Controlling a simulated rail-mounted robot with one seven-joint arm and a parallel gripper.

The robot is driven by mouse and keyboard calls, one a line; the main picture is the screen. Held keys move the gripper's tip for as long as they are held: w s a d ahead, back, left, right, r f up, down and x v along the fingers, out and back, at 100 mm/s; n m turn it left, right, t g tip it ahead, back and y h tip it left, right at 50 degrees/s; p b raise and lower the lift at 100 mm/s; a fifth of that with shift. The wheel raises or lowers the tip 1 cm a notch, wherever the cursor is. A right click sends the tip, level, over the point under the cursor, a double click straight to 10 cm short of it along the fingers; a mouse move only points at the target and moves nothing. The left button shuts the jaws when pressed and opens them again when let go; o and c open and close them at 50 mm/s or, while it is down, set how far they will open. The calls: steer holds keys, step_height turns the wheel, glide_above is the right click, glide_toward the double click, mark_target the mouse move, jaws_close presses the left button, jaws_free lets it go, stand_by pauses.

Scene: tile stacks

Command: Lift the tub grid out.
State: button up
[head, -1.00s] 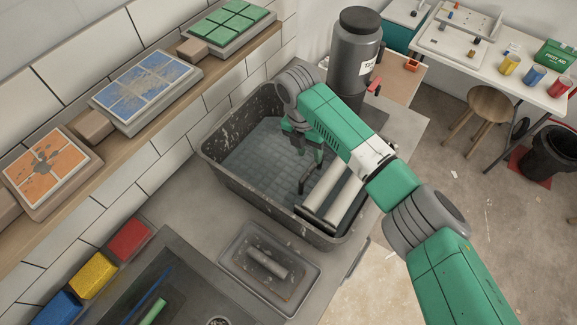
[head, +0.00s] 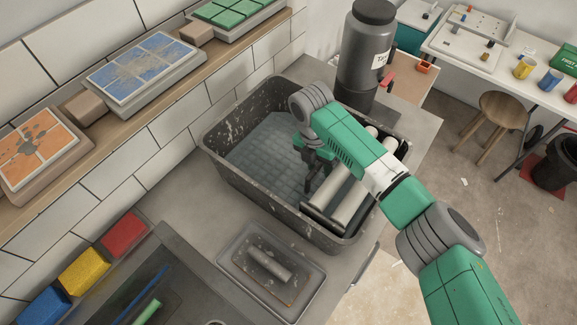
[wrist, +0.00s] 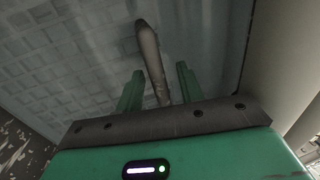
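The dark, speckled tub (head: 262,203) stands on the counter. The grey-blue tub grid (head: 262,150) lies low inside it, marked in squares; it also shows in the wrist view (wrist: 70,65). A dull grey-brown bar handle (wrist: 150,55) rises from the grid. My gripper (head: 313,178) is down inside the tub, over the grid's right part. In the wrist view my gripper's two green fingers (wrist: 158,88) stand apart, one on each side of the handle, with gaps showing. The handle's near end is hidden behind the gripper body. My arm hides part of the grid.
Pale rollers (head: 350,200) lie along the tub's right side, close to my gripper. A dark tank (head: 365,60) stands behind the tub. A shallow tray (head: 240,262) lies in front. A shelf with tile stacks (head: 145,75) runs along the left wall.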

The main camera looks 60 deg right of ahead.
jaws_close()
steer(key=shift+r, duration=0.1)
